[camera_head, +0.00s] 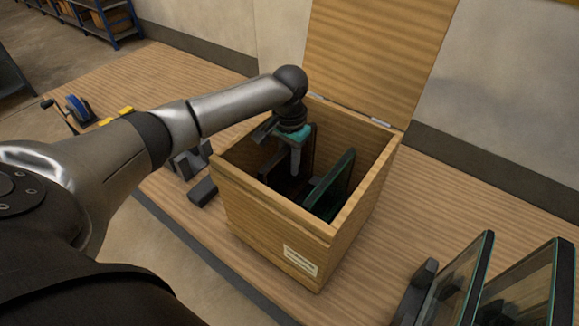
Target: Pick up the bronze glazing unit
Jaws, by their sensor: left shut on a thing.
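My left gripper (295,166) reaches down into an open wooden crate (268,211) and is shut on the upper part of a dark-framed glazing unit (273,168) with a brownish pane, which looks like the bronze one. This unit stands upright inside the crate on the left side. Its lower part is hidden by the crate's front wall and shadow. A second unit with a greenish edge (331,184) leans in the crate to the right, apart from my gripper. My right gripper is not in view.
The crate's lid (378,55) stands open behind. More glazing units (462,280) stand in a rack at lower right. Dark clamp-like tools (202,190) lie left of the crate on the wooden bench (420,205). A blue tool (78,108) sits at far left.

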